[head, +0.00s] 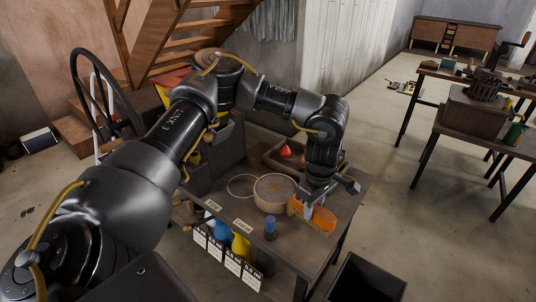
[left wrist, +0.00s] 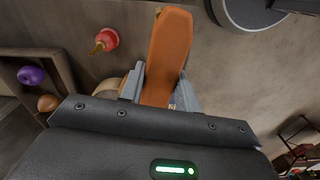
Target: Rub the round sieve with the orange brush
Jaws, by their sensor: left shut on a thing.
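The orange brush (head: 320,220) is at the right part of the small table, just right of the round sieve. My left gripper (head: 313,203) is shut on the brush; the left wrist view shows the orange brush (left wrist: 170,58) between the two grey fingers (left wrist: 160,90). The round sieve (head: 274,208) has a pale wooden rim and lies flat on the table. The gripper hides part of the brush, and I cannot tell whether the brush touches the table. My right gripper is in neither view.
A pale ring (head: 241,186) lies left of the sieve. A blue-capped bottle (head: 270,230) stands in front. Behind is a tray with a red object (head: 285,152); a purple ball (left wrist: 31,75) shows in the wrist view. A dark open bin (head: 366,280) stands at the lower right.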

